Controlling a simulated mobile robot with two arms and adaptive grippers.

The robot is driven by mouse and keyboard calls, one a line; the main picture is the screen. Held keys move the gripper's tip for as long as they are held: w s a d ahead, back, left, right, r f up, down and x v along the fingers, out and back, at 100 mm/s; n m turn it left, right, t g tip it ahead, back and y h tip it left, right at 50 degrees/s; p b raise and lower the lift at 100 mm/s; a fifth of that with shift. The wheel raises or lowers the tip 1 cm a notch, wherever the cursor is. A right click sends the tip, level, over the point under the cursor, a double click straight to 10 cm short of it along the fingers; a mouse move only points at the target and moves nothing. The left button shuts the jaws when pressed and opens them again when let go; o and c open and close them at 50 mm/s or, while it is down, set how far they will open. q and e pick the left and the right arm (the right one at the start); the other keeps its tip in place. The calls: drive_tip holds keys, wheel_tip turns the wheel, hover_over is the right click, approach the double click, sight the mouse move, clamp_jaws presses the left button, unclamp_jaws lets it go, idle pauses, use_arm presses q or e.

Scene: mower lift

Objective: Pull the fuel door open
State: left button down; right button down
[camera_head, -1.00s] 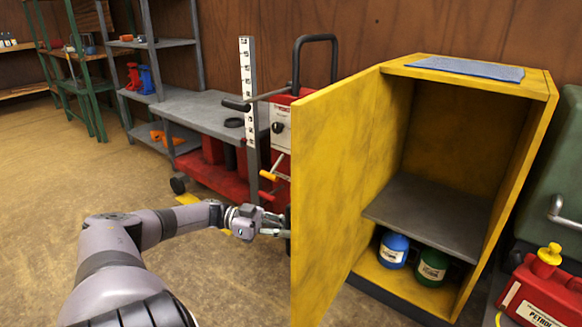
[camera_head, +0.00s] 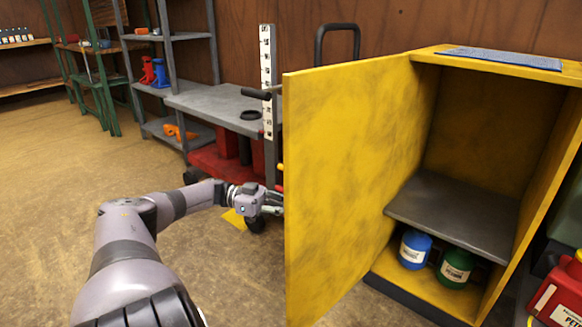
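The fuel door (camera_head: 350,170) is a yellow panel that stands swung wide open on the left side of the yellow fuel cabinet (camera_head: 440,62). My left gripper (camera_head: 275,203) is at the door's free left edge, low down. Its fingertips pass partly behind the door, so I cannot tell whether they touch it or how far apart they are. My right gripper is not in view.
A blue container (camera_head: 415,249) and a green container (camera_head: 455,268) stand below the cabinet's grey shelf (camera_head: 455,215). A red petrol can (camera_head: 560,290) is at the right edge. Behind the door is a grey lift platform (camera_head: 220,105). The floor at left is clear.

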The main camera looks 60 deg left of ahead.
use_arm(q)
drive_tip(key=shift+f, duration=0.1)
drive_tip(key=c, duration=1.6)
unclamp_jaws()
drive_tip(key=shift+s, duration=0.1)
drive_tip(key=v, duration=0.7)
drive_tip(key=shift+a, duration=0.25)
drive_tip(key=shift+s, duration=0.1)
